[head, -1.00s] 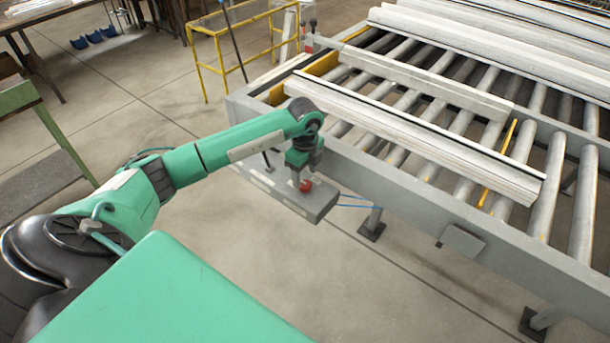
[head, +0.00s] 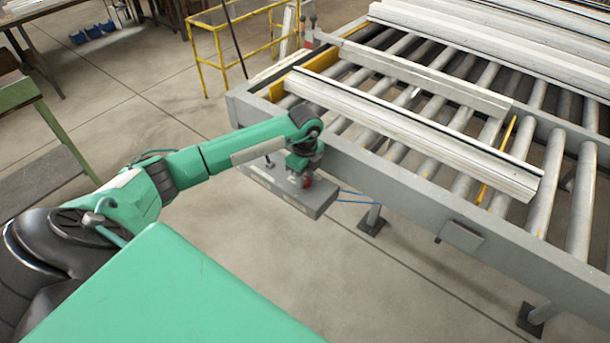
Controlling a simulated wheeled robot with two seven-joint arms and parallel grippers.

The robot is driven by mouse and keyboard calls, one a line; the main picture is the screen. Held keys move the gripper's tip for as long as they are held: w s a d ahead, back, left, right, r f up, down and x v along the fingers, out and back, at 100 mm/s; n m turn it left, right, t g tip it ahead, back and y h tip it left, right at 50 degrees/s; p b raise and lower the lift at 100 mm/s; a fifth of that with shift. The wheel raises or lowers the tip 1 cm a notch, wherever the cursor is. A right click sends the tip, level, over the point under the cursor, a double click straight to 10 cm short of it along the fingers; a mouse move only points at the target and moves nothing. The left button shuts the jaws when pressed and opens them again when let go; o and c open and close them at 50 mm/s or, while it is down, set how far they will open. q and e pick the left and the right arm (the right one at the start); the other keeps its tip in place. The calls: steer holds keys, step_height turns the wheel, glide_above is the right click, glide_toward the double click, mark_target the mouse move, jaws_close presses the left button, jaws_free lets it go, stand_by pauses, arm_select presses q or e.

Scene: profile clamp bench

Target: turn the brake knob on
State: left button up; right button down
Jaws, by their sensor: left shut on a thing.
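The red brake knob (head: 307,182) sits on top of a grey control box (head: 318,206) fixed to the near side of the roller bench. My left gripper (head: 302,180) points down over the box and is shut on the red knob. The fingers cover much of the knob, so its marking and exact angle cannot be read. My right gripper is not in view.
The roller bench (head: 395,188) fills the right side, with long pale profiles (head: 420,137) lying across its rollers. A small dark lever (head: 268,161) stands on the box left of the knob. Blue cables (head: 352,197) run from the box. The floor in front is clear.

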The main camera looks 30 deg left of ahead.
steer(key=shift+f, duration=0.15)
arm_select(q)
steer(key=m+b, duration=0.3)
steer(key=shift+f, duration=0.2)
steer(key=m+b, duration=0.2)
steer(key=m, duration=0.1)
steer(key=m+b, duration=0.3)
steer(key=m, duration=0.1)
steer(key=shift+w+b, duration=0.1)
steer(key=shift+b, duration=0.25)
steer(key=m+b, duration=0.2)
steer(key=m, duration=0.2)
steer(key=shift+r+b, duration=0.1)
steer(key=shift+b, duration=0.25)
steer(key=shift+m, duration=0.4)
steer(key=shift+r+m+b, duration=0.15)
steer(key=shift+m+b, duration=1.05)
steer(key=shift+m, duration=0.4)
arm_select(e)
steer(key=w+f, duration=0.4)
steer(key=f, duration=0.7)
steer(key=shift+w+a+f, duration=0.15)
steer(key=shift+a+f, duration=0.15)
